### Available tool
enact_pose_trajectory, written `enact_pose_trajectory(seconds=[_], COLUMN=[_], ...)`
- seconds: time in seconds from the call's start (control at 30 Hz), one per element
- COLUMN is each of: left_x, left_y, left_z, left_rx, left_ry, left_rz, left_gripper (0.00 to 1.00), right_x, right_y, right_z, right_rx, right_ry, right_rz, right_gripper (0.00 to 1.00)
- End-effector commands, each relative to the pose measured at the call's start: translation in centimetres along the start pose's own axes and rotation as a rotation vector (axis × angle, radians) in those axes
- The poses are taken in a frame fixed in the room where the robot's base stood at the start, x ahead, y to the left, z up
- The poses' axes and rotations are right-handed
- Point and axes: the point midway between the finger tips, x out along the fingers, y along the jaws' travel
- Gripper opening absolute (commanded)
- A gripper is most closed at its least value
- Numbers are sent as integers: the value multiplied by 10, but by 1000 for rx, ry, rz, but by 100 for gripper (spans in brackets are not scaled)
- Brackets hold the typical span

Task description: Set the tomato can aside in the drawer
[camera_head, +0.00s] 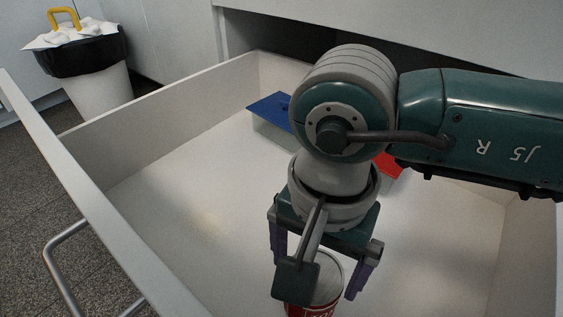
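The tomato can (328,287), red with a pale metal top, is at the bottom edge of the view, inside the outline of the open white drawer (165,160). Its lower part is cut off, so I cannot tell whether it rests on the drawer floor. My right gripper (318,280) points down over the can. Its two purple fingers are spread wider than the can, one on each side, and look apart from it. A dark block on my wrist hides part of the can's left side. My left gripper is not in view.
A blue box-like object (270,109) lies at the back of the drawer. A red object (388,165) is partly hidden behind my arm. The drawer floor at left is clear. A metal handle (62,262) is on the drawer front. A bin (95,75) stands at far left.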

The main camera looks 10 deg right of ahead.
Motion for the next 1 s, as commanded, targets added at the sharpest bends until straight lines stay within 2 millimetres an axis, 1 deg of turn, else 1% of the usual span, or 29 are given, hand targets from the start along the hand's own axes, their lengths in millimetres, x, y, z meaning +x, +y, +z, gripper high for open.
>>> enact_pose_trajectory(seconds=[0.03,0.1,0.2,0.3,0.43,0.87,0.97,1.0], left_x=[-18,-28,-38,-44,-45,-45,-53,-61], left_y=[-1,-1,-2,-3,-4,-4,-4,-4], left_z=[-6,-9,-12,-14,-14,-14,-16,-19], left_rx=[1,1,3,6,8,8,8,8], left_ry=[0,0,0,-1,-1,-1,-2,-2], left_rz=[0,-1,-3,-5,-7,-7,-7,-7], left_gripper=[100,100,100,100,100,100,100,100], right_x=[-22,-35,-49,-58,-61,-61,-70,-78], right_y=[0,0,0,0,0,0,-5,-9], right_z=[-1,0,-1,0,0,0,9,17], right_rx=[-1,-1,-1,0,0,0,10,21], right_ry=[2,1,2,0,0,-1,-32,-64], right_rz=[0,0,1,1,1,0,-25,-48], right_gripper=[100,100,100,100,100,100,100,100])
